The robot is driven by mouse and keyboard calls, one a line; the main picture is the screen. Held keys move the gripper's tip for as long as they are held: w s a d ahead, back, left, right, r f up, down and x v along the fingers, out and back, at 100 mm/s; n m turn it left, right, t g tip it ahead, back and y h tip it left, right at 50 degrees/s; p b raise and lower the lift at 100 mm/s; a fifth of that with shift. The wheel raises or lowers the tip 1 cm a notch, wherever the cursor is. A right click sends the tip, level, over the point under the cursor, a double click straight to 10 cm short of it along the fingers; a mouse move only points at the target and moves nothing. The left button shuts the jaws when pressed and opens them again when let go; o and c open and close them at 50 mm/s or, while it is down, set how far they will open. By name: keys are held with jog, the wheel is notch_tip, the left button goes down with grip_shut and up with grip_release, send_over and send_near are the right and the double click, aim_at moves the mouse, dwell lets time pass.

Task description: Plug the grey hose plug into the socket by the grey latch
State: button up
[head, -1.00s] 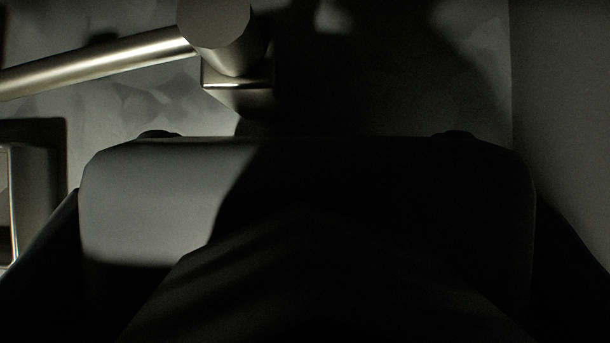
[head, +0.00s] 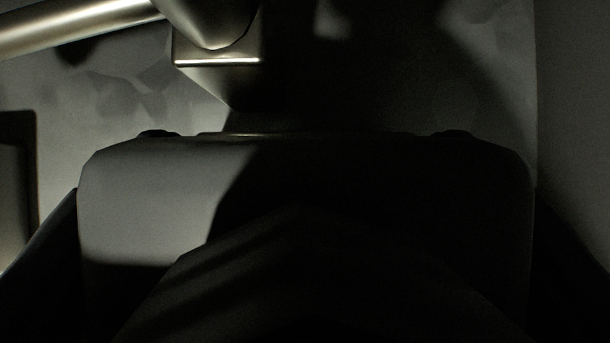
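My gripper's broad dark body (head: 165,195) fills the lower middle of the head view. Its fingertips cannot be made out, and deep shadow covers its right side. I cannot tell whether it is open or shut, or whether it holds anything. A metal latch-like fitting (head: 215,75), with a rounded head and a block under it, is just beyond the gripper at upper left. A metal bar (head: 75,28) runs from it to the left edge. The grey hose plug and the socket cannot be made out.
A mottled grey wall (head: 85,110) lies behind the fitting. A dark-framed box or recess (head: 18,180) is at the left edge. A plain dark surface (head: 575,120) rises along the right edge. Much of the middle is in shadow.

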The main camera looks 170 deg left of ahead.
jog(key=shift+s, duration=0.1)
jog(key=o, duration=1.2)
jog(key=shift+o, duration=0.2)
jog(key=shift+s, duration=0.1)
